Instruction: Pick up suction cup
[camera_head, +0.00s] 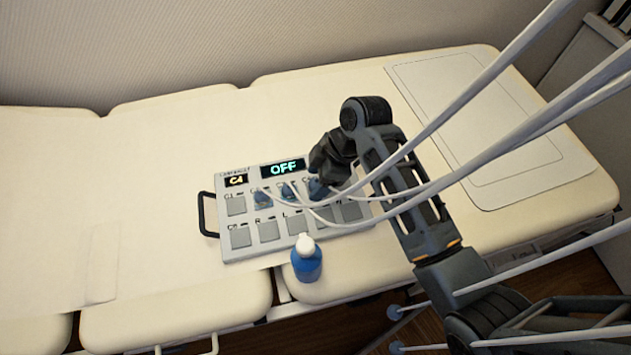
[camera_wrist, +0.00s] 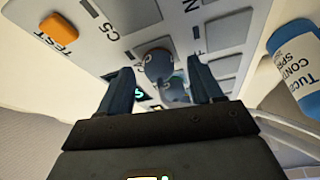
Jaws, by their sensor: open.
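Blue-grey suction cups with pale cords sit on a grey control panel. In the head view one cup (camera_head: 262,199) is at the left, one (camera_head: 288,192) is beside it, and one (camera_head: 317,188) is just below my gripper (camera_head: 326,170). In the wrist view a round cup (camera_wrist: 158,64) shows between the fingertips of my open gripper (camera_wrist: 160,70); another cup (camera_wrist: 174,91) is partly hidden behind it. No contact between fingers and cup is clear. The head view does not show the fingertips clearly.
The panel (camera_head: 228,240) lies on a cream padded bed (camera_head: 150,190). A blue bottle with a white cap (camera_head: 306,262) stands at its front edge. Pale cords (camera_head: 470,90) cross in front of my arm. More cups (camera_head: 394,312) hang beside the bed. Free bed surface lies left.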

